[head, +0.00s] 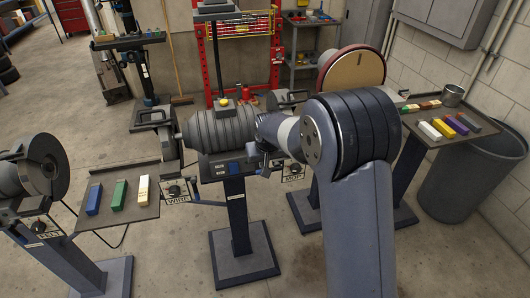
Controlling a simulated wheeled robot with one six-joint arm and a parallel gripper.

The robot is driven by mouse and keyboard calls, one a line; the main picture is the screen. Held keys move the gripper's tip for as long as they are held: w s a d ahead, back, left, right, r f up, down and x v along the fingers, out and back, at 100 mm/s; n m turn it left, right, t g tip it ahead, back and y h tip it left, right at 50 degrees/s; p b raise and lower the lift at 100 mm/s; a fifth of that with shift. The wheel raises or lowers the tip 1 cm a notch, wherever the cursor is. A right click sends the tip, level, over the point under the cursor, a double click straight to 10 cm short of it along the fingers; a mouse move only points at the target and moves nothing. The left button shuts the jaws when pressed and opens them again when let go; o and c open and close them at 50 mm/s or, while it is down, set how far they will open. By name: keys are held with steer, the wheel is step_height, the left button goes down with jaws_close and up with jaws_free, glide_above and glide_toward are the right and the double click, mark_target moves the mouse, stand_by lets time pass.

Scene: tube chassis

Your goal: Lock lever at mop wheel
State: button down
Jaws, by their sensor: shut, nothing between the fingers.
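The double-ended grinder (222,128) stands on a pedestal in the middle of the head view. A MOP label (294,173) with a dark round control (296,168) is at its right end, beside my arm. The mop wheel and most of that end are hidden behind my arm, and I cannot make out the lock lever or its position. My gripper (263,170) is small in the picture, just left of the MOP label, in front of the grinder's right side. It is shut and empty. I cannot tell whether it touches anything.
A WIRE label (174,198) marks the grinder's left end. A tray (118,214) with several coloured bars and a belt machine (40,170) stand at left. A large tan disc (354,72) is behind. A shelf (436,140) with more bars and a grey bin (470,185) stand at right.

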steer(key=shift+p+x, duration=0.45)
steer(key=shift+x, duration=1.7)
steer(key=shift+a+f+h+b, duration=0.2)
steer(key=shift+f+h+b, duration=0.2)
steer(key=shift+b, duration=0.55)
step_height(320, 180, down, 9)
steer(key=d+n+t+h+b, duration=0.2)
steer(key=h+b, duration=1.1)
steer(key=b, duration=1.3)
steer(key=n+t, duration=0.2)
steer(key=t, duration=0.2)
steer(key=shift+w+d+t+h+b, duration=0.3)
steer(key=shift+w+h+b, duration=0.05)
steer(key=shift+h, duration=0.05)
steer(key=shift+d, duration=0.1)
